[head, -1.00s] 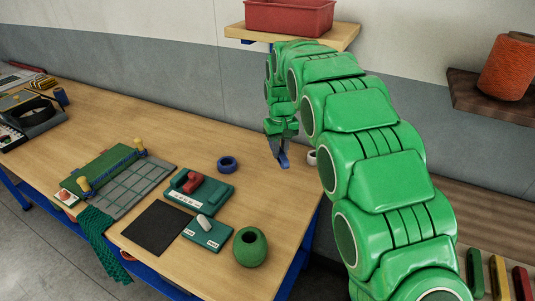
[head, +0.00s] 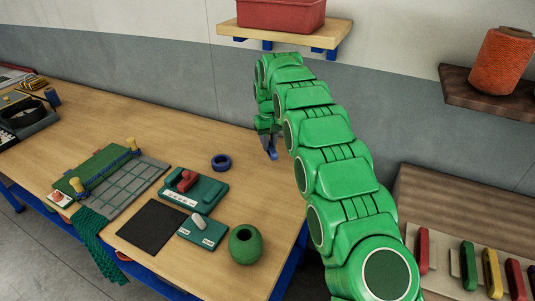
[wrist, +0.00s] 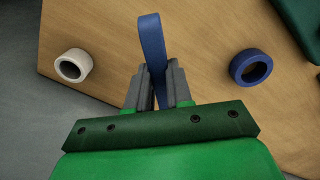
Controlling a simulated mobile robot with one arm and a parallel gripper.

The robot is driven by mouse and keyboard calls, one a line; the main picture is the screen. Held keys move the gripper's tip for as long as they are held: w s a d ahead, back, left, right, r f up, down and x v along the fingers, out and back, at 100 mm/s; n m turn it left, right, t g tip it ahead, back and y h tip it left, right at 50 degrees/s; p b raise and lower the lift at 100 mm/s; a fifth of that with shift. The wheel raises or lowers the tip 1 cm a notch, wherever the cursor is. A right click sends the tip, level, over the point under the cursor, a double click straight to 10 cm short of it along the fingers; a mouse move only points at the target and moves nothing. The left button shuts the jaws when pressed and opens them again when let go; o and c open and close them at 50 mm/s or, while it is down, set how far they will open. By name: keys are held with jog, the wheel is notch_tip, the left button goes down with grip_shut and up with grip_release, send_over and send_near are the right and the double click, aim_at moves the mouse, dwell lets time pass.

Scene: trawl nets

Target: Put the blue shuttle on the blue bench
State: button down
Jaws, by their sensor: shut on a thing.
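My gripper (head: 266,132) is shut on the blue shuttle (head: 271,152). In the wrist view the shuttle (wrist: 151,40) stands out lengthwise between the two grey fingers (wrist: 158,88), over the wooden tabletop. The fingers hide its lower part. The workbench (head: 232,133) with a wooden top and blue frame (head: 287,275) is the only blue-framed bench I see. The shuttle is above its right far part; the exact height is hard to tell.
A blue ring (head: 221,162), red-topped green block (head: 193,188), green pot (head: 245,244) and dark mat (head: 150,227) lie on the bench. A white ring (wrist: 73,66) shows near the bench edge. Several coloured shuttles (head: 468,264) stand on a right-hand rack. A shelf (head: 285,35) overhangs.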

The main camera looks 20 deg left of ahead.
jog(key=shift+w+a+f, duration=0.35)
jog(key=shift+w+f, duration=0.1)
jog(key=shift+f, duration=0.25)
jog(key=shift+w+a+f, duration=0.3)
jog(key=shift+w+f, duration=0.15)
jog(key=shift+f, duration=0.25)
jog(key=shift+w+a+f, duration=0.35)
jog(key=shift+w+f, duration=0.1)
jog(key=shift+f, duration=0.25)
jog(key=shift+w+a+f, duration=0.1)
jog(key=shift+w+f, duration=0.1)
jog(key=shift+f, duration=0.15)
jog(key=shift+f, duration=1.45)
jog(key=c, duration=1)
grip_release()
jog(key=shift+f, duration=0.1)
jog(key=shift+r, duration=3.9)
